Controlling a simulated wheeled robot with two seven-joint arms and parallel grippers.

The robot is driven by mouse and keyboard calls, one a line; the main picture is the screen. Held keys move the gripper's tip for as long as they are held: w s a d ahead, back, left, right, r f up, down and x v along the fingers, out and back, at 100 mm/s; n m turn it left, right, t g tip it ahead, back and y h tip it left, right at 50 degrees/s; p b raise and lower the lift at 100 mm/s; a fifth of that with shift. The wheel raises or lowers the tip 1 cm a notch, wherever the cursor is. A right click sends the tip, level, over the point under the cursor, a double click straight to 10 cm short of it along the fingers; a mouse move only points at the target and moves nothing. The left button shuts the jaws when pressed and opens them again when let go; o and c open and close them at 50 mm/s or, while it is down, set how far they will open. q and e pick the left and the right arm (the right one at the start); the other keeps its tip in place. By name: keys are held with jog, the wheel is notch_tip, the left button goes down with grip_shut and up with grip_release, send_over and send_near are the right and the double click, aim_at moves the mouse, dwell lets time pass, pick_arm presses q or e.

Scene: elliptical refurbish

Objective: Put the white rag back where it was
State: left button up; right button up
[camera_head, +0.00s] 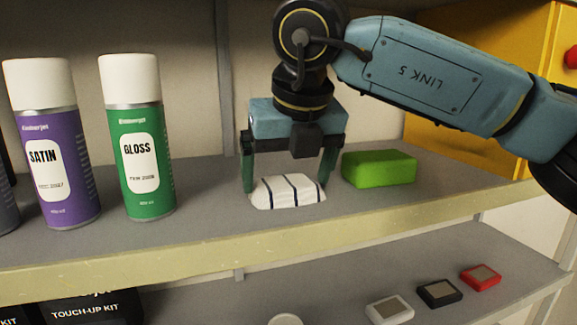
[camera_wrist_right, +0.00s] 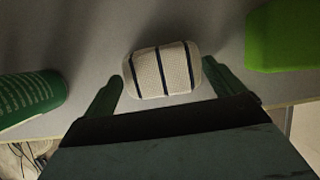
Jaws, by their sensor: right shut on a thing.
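The white rag (camera_head: 288,195) has dark stripes and is folded into a small pad. It is at the upper grey shelf (camera_head: 215,220), near the front edge, between the green GLOSS can (camera_head: 137,140) and the green block (camera_head: 379,168). My right gripper (camera_head: 287,184) points down over the rag, shut on it, with one dark green finger at each side. In the right wrist view the rag (camera_wrist_right: 163,70) sits between the fingers (camera_wrist_right: 164,84). The rag looks level with the shelf; I cannot tell whether it is slightly lifted. My left gripper is not in view.
A purple SATIN can (camera_head: 55,150) stands left of the GLOSS can. A yellow cabinet (camera_head: 470,110) is behind at right. The lower shelf holds a touch-up kit box (camera_head: 85,308) and white (camera_head: 390,309), black (camera_head: 440,293) and red (camera_head: 481,277) small blocks.

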aim_at(287, 182)
jog(key=o, duration=0.5)
jog(key=shift+s+r, duration=0.1)
jog(key=shift+r, duration=0.2)
jog(key=b+v, duration=0.1)
jog(key=v, duration=0.1)
jog(key=shift+s+d+r, duration=0.1)
jog(key=shift+s+r, duration=0.1)
jog(key=shift+s, duration=0.1)
jog(key=shift+s+d+b, duration=0.6)
jog(key=shift+s+b, duration=0.2)
jog(key=shift+s, duration=1.05)
jog(key=shift+s+d+b, duration=0.6)
jog(key=shift+s+b, duration=0.15)
jog(key=shift+s, duration=1.1)
jog(key=shift+s+d+b, duration=0.65)
jog(key=shift+s+b, duration=0.15)
jog(key=shift+s, duration=1.05)
